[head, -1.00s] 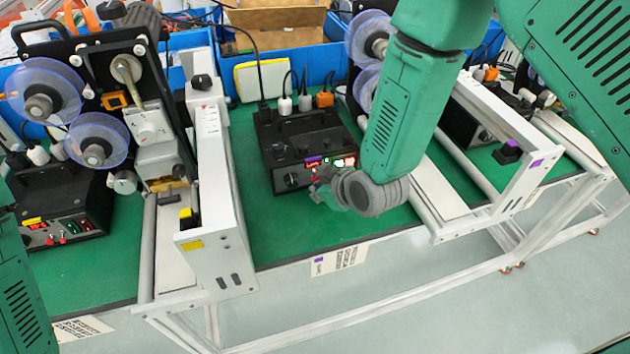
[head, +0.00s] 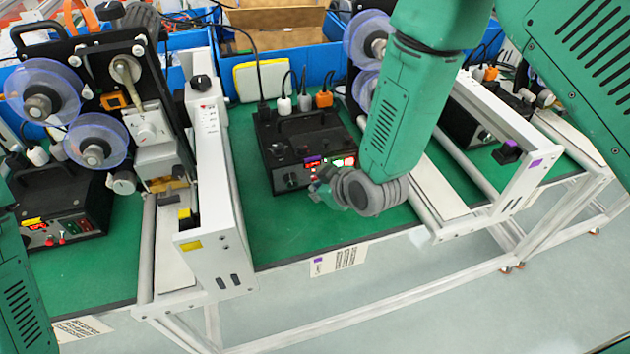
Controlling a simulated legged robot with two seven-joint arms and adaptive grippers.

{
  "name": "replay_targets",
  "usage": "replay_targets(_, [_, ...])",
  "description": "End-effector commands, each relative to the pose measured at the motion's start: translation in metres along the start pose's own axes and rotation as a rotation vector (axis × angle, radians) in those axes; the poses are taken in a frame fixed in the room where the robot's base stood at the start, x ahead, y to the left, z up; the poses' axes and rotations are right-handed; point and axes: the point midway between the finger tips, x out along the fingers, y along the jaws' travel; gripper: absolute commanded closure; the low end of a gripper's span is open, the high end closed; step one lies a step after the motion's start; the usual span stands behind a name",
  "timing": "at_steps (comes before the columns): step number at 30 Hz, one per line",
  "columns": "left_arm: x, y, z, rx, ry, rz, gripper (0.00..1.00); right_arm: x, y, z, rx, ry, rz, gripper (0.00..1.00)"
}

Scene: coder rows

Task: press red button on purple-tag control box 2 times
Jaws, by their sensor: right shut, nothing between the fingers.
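The purple-tag control box (head: 300,140) is a black box with a top handle on the green bench, in the middle of the head view. Its front panel has a purple tag (head: 313,159), a dark knob, and lit red and green indicators (head: 343,161). My right gripper (head: 319,188) is shut and empty, close in front of the lower right of this panel. It and its wrist cover part of the panel. I cannot make out the red button clearly, nor whether the fingertips touch it. My left arm shows at the lower left edge; its gripper is out of view.
A yellow-tag control box (head: 62,195) with red buttons stands at the left. A reel machine (head: 125,110) and a white frame (head: 210,170) stand between the boxes. Another white rail frame (head: 520,165) is at the right. Blue bins (head: 280,60) line the back.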

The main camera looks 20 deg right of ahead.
Motion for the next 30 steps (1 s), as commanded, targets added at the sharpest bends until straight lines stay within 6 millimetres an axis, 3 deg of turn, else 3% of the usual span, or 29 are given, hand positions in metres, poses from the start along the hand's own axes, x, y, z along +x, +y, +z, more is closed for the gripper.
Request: replay_targets(30, [-0.0045, 0.0000, -0.0002, 0.000, 0.000, 0.000, 0.60, -0.0024, 0.0020, -0.0017, 0.000, 0.004, 0.004, 1.00])
